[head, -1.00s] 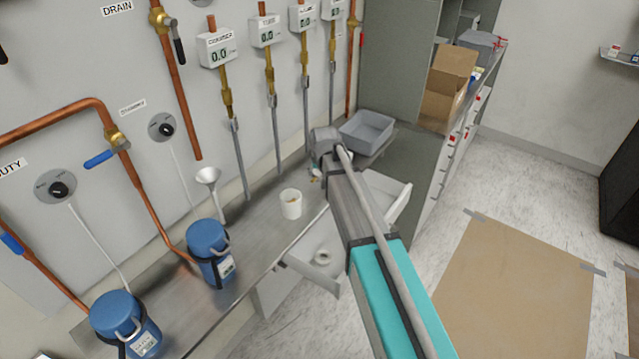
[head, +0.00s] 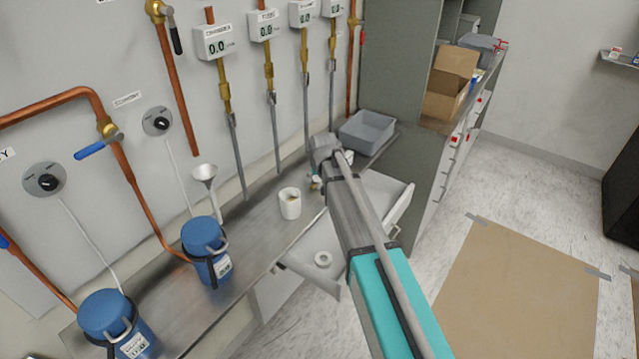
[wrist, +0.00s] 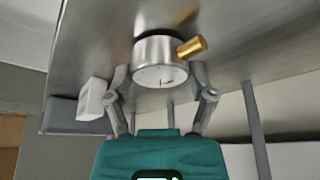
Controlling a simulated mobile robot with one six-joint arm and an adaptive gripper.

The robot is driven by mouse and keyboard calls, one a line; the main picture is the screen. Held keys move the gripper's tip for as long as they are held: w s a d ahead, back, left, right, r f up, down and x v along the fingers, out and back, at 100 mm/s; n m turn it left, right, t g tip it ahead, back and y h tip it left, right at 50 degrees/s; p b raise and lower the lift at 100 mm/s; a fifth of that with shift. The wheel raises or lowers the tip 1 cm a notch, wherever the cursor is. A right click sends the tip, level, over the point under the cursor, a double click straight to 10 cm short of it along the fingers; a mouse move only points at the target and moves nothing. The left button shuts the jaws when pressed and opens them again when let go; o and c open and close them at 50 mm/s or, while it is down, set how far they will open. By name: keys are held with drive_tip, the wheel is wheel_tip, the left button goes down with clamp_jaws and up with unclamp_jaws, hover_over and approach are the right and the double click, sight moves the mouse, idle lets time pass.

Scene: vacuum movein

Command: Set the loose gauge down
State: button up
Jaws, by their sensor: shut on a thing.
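The loose gauge (wrist: 160,65) is a round silver-metal case with a white dial, a red needle and a brass stem pointing right in the wrist view. My gripper (wrist: 162,90) is shut on it, one finger on each side. The gauge is close against the steel bench top (wrist: 235,45), with a dark shadow at its base; I cannot tell whether it touches. In the head view the bench (head: 255,222) runs along the wall, and my arm hides most of the gripper and gauge near the grey tray.
The grey tray (head: 367,131) stands just beyond my gripper. An open drawer (head: 330,266) holding a white ring lies below. Vertical pipes (head: 272,130) line the wall.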

drive_tip(key=shift+f, duration=0.15)
drive_tip(key=shift+f, duration=0.1)
drive_tip(key=o, duration=1.1)
drive_tip(key=p+v, duration=1.1)
drive_tip(key=v, duration=0.1)
idle(0.4)
drive_tip(key=shift+d, duration=0.1)
idle(0.5)
